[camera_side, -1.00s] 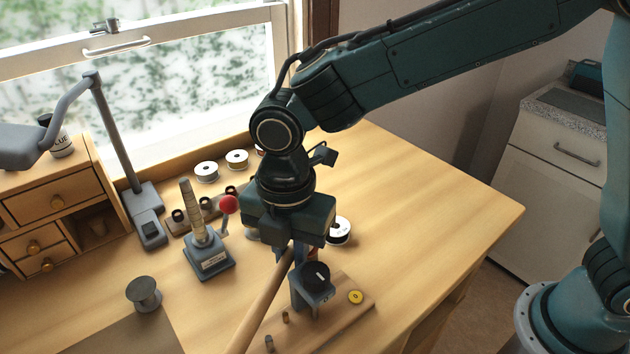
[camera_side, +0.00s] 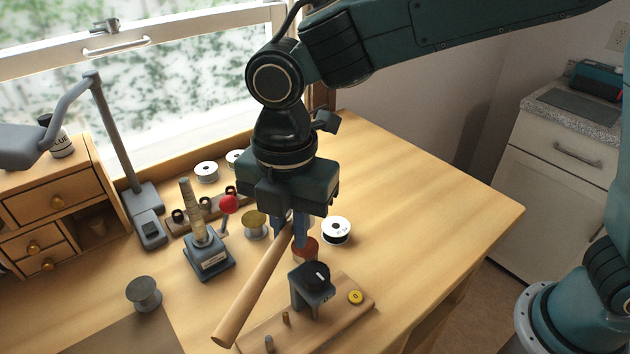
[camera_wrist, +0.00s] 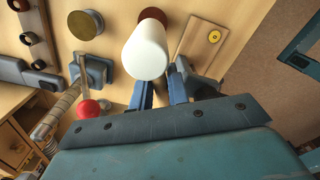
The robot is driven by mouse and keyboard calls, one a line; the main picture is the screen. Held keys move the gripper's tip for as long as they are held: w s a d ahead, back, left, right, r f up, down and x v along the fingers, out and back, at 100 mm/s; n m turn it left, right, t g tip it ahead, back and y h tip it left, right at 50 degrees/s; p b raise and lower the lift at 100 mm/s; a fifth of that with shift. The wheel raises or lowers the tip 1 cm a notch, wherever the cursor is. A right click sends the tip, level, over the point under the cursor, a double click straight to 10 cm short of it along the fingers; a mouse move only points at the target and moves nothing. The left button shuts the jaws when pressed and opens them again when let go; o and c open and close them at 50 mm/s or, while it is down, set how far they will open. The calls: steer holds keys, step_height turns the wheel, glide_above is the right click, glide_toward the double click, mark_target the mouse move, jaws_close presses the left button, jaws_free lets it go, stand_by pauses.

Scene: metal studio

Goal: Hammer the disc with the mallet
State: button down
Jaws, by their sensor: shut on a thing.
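My gripper (camera_side: 290,238) is shut on the mallet's wooden handle (camera_side: 255,290), which slants down to the lower left in the side view. The mallet's head cannot be made out there. In the wrist view a pale cylinder (camera_wrist: 147,52) is between the fingers, seemingly part of the mallet. A small yellow disc (camera_side: 356,297) lies on the wooden board (camera_side: 345,313), right of a grey stand with a round black top (camera_side: 315,274). The yellow disc also shows in the wrist view (camera_wrist: 214,37). I cannot tell which round piece is the task's disc. My gripper is above and behind the board.
A grey post fixture with a red-knobbed lever (camera_side: 228,203) stands left of my gripper. A gold spool (camera_side: 255,224), a reddish spool (camera_side: 306,246) and a black-and-white spool (camera_side: 337,230) stand close by. A grey spool (camera_side: 144,293) is at left. The bench's right side is clear.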

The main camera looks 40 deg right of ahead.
steer(key=shift+d+r, duration=0.15)
steer(key=shift+r, duration=0.5)
steer(key=shift+f, duration=0.1)
step_height(320, 180, down, 6)
steer(key=shift+f, duration=0.25)
steer(key=shift+r, duration=2.15)
steer(key=shift+r, duration=0.1)
steer(key=shift+w+a+r, duration=0.1)
steer(key=shift+r, duration=0.85)
steer(key=shift+w+a+r, duration=0.1)
steer(key=shift+r, duration=0.8)
